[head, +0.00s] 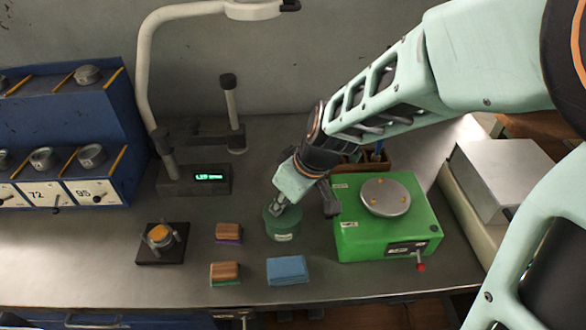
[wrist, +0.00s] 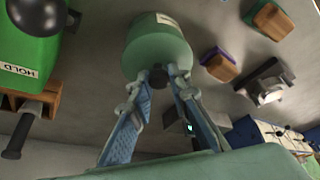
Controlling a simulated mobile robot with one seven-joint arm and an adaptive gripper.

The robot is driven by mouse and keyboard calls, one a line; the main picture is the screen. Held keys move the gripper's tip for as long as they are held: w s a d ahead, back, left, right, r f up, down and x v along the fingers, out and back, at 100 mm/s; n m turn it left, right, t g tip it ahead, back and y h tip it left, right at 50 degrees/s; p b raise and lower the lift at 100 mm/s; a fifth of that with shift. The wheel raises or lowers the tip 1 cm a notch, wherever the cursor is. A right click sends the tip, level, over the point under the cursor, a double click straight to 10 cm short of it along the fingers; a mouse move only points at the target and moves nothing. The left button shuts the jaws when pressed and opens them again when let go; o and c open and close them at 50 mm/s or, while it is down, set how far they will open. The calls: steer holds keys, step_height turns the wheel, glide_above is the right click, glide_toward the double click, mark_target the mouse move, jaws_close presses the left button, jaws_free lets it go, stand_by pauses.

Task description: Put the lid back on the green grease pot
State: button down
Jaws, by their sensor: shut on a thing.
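The green grease pot (head: 282,230) stands on the bench left of the green machine, with a pale label on its front. In the wrist view the pot (wrist: 158,30) shows its label at the top edge. My gripper (head: 285,203) is above the pot, pointing down. In the wrist view my gripper's fingertips (wrist: 161,78) close around the small dark knob (wrist: 158,73) of the green lid (wrist: 150,62). The lid is at the pot's top; I cannot tell whether it is fully seated. The fingers partly hide the lid in the head view.
The green machine (head: 390,238) with a round plate stands close on the right. A blue folded cloth (head: 288,270), two wood-topped brushes (head: 229,231) and a small black stand (head: 161,254) lie in front and left. A lamp base (head: 194,186) stands behind left.

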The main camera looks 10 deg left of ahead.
steer(key=c, duration=1.2)
jaws_free()
steer(key=shift+c, duration=0.2)
steer(key=shift+r+p, duration=2.3)
steer(key=shift+r, duration=1.25)
steer(key=shift+c, duration=0.3)
jaws_close()
